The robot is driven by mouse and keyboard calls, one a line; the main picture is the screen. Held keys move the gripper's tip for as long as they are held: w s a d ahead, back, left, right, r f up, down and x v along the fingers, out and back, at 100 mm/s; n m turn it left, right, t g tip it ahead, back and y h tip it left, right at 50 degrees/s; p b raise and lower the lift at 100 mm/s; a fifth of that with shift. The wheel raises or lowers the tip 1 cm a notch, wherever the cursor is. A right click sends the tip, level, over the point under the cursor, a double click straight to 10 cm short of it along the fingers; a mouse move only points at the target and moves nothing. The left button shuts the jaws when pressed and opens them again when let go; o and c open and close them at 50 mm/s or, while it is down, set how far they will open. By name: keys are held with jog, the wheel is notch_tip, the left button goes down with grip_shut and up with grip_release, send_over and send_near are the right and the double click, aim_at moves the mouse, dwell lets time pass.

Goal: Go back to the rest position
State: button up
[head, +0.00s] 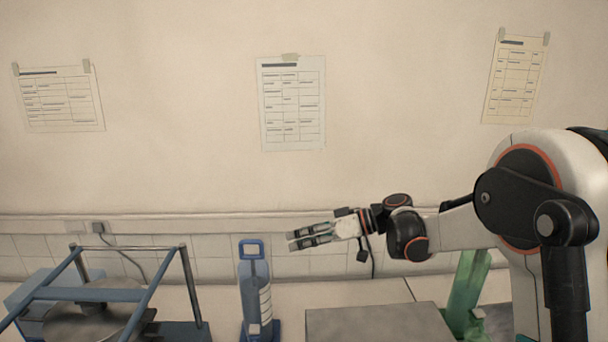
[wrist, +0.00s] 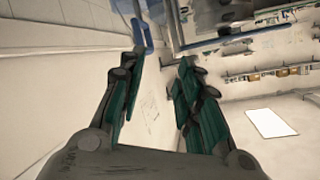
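My gripper (head: 312,238) is held in the air at the middle of the head view, pointing left. It is above the work surface, up and to the right of a blue bottle-like device. In the wrist view my gripper (wrist: 158,65) shows its two fingers spread apart with nothing between them. My arm reaches in from the right of the head view.
The blue bottle-like device (head: 255,290) stands upright near the centre. A blue frame (head: 115,292) over a round metal plate stands at the left. A grey block (head: 380,325) and a green stand (head: 467,290) are at the right. Papers hang on the wall.

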jog(key=s+d+f+m+t+h, duration=0.1)
jog(key=s+d+m+t+h, duration=0.1)
jog(key=s+d, duration=0.5)
jog(key=s+d+f+m+t+h+b, duration=0.1)
jog(key=s+d+m+h, duration=0.4)
jog(key=s, duration=0.9)
jog(key=s+d+f+m+t+h+b, duration=0.1)
jog(key=s+d+f+m+t+h, duration=0.1)
jog(key=s+d+h, duration=0.5)
jog(key=s+d+m+t, duration=0.1)
jog(key=s+m, duration=0.1)
jog(key=s, duration=0.1)
jog(key=shift+s+d+f, duration=0.2)
jog(key=shift+s+d, duration=0.05)
jog(key=shift+d, duration=0.05)
